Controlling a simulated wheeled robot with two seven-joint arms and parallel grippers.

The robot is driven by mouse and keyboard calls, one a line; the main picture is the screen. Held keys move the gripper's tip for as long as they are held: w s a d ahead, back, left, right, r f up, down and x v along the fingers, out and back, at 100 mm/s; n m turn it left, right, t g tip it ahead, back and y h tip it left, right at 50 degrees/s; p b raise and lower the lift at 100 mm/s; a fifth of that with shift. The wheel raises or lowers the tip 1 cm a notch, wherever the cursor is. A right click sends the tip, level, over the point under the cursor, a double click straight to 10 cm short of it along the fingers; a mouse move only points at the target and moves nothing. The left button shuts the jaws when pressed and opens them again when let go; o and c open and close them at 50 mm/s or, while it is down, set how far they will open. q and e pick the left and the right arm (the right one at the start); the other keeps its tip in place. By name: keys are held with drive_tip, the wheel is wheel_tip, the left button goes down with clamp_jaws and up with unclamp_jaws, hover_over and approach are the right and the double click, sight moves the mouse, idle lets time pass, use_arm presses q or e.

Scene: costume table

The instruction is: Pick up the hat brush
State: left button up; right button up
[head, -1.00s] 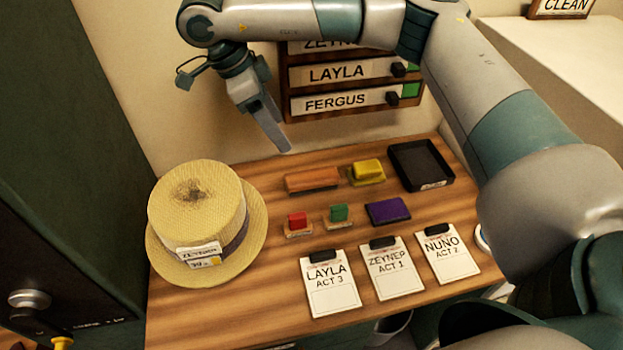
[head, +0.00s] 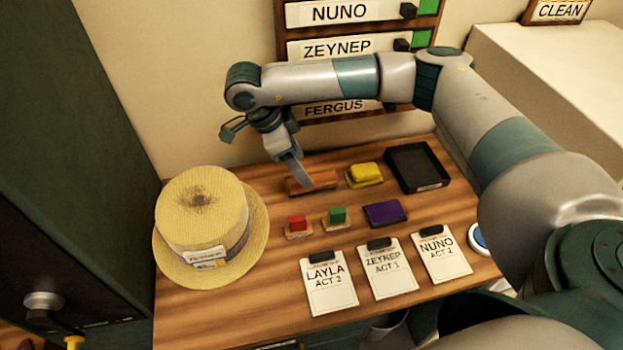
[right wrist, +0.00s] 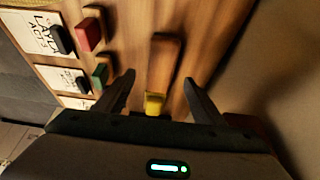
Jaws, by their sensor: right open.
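The hat brush, which I take to be the long reddish-brown wooden block (head: 322,180), lies at the back of the wooden table. It also shows in the right wrist view (right wrist: 166,58), between and beyond the fingers. My right gripper (head: 302,182) points down at it, and a finger hides part of the brush in the head view. In the right wrist view the gripper (right wrist: 158,82) is open, with one finger on each side of the brush's line and nothing held. I cannot tell whether a finger touches it. My left gripper is not in view.
A yellow block (head: 366,173) lies just right of the brush, with a black tray (head: 446,184) beyond. In front are a red stamp (head: 297,223), a green stamp (head: 337,216), a purple pad (head: 385,212) and clipboards (head: 330,290). A straw hat (head: 200,215) stands left.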

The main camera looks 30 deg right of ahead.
drive_tip(key=shift+d+f, duration=0.15)
drive_tip(key=shift+f, duration=0.1)
drive_tip(key=shift+s+d+f+p, duration=0.1)
drive_tip(key=shift+d+f+p, duration=0.15)
drive_tip(key=shift+f+p, duration=0.4)
drive_tip(key=p+x, duration=0.1)
drive_tip(key=x, duration=0.1)
drive_tip(key=shift+d+f+p, duration=0.2)
drive_tip(key=shift+f+p, duration=0.15)
drive_tip(key=shift+f, duration=0.05)
drive_tip(key=shift+d+f, duration=0.15)
drive_tip(key=shift+f, duration=0.3)
drive_tip(key=c, duration=1.2)
